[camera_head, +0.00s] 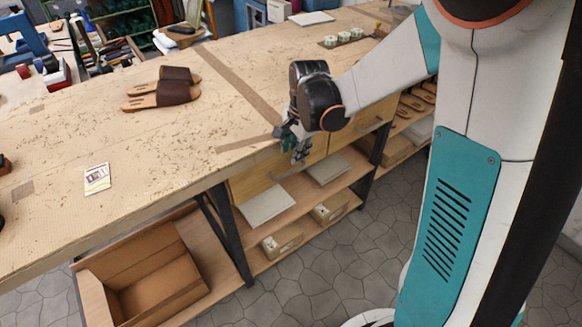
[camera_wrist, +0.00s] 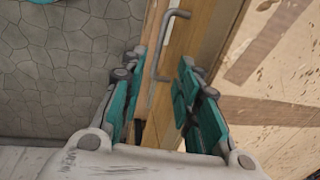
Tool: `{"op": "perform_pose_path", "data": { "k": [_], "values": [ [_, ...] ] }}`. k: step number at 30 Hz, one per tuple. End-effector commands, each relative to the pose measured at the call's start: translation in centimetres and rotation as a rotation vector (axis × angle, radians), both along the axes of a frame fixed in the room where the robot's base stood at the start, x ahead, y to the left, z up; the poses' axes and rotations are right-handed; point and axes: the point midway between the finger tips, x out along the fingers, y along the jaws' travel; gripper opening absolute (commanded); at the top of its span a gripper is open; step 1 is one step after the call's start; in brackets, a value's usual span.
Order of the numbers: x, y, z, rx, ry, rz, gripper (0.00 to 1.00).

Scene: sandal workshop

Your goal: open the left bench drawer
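The left bench drawer (camera_head: 250,182) has a light wooden front under the bench top and looks closed. My gripper (camera_head: 301,153) is in front of the right part of this drawer front, just below the bench edge, and hides some of it. In the wrist view, my gripper (camera_wrist: 161,65) is open, with its teal fingers apart. A grey bar handle (camera_wrist: 164,42) on a wooden drawer front (camera_wrist: 208,35) shows between and beyond the fingertips. The fingers are not closed on it. I cannot tell whether either finger touches it.
The bench top (camera_head: 150,130) overhangs the drawers and bears a pair of brown sandals (camera_head: 178,91) and a small card (camera_head: 97,178). A second drawer (camera_head: 364,122) is to the right. A lower shelf (camera_head: 294,202) holds boxes and boards. The stone floor (camera_head: 335,255) in front is clear.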

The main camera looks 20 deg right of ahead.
Motion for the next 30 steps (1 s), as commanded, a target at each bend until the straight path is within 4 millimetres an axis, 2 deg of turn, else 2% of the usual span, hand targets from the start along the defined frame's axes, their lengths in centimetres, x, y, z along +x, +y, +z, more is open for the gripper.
{"op": "perform_pose_path", "data": {
  "k": [1,6,13,19,28,29,30],
  "values": [
    [0.2,0.1,-1.4,0.0,0.0,0.001,0.3],
    [0.8,0.3,-4.7,0.0,0.0,0.001,0.3],
    [1.4,0.5,-8.1,0.0,0.0,0.002,0.3],
    [1.6,0.6,-9.4,0.0,-0.001,0.002,0.3],
    [1.7,0.6,-9.5,0.0,-0.001,0.002,0.3],
    [1.7,0.6,-9.5,0.0,-0.001,0.002,0.25],
    [1.7,0.6,-9.4,0.0,-0.001,0.002,0.16]
  ]
}}
